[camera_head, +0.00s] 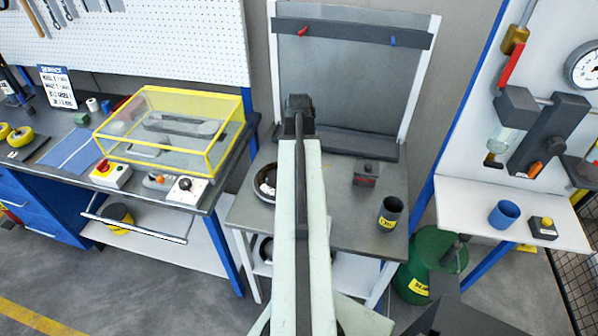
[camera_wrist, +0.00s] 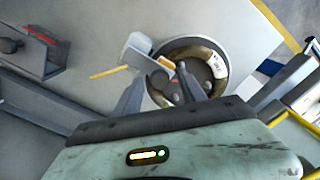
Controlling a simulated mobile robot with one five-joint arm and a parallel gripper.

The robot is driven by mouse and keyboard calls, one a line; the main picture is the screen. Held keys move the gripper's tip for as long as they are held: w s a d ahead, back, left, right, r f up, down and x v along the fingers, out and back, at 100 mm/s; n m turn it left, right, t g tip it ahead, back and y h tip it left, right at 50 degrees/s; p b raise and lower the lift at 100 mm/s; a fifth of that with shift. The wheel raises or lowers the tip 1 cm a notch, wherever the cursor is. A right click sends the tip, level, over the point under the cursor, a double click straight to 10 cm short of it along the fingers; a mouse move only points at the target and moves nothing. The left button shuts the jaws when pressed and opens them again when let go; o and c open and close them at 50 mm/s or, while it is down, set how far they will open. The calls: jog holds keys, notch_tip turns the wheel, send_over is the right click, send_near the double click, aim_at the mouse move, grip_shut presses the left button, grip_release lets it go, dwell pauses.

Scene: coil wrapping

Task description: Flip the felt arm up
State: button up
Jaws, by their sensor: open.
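In the wrist view, a round dark coil holder (camera_wrist: 217,88) with a tan inner rim and a white label lies on the grey table. A pale grey bracket (camera_wrist: 138,48) with a tan strip stands at its left rim; it looks like the felt arm, but I cannot tell for certain or read its tilt. My gripper (camera_wrist: 158,82) is open, its fingers over the holder's near left part, with nothing clearly held. Contact cannot be judged. In the head view, the holder (camera_head: 264,183) shows partly beside my arm, which hides my fingers and the bracket.
A yellow-framed clear case (camera_head: 175,130) is on the left bench. A backboard (camera_head: 352,80) rises behind the table. Table space between box and cup is clear.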

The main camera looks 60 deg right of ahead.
grip_shut()
dwell(1.4)
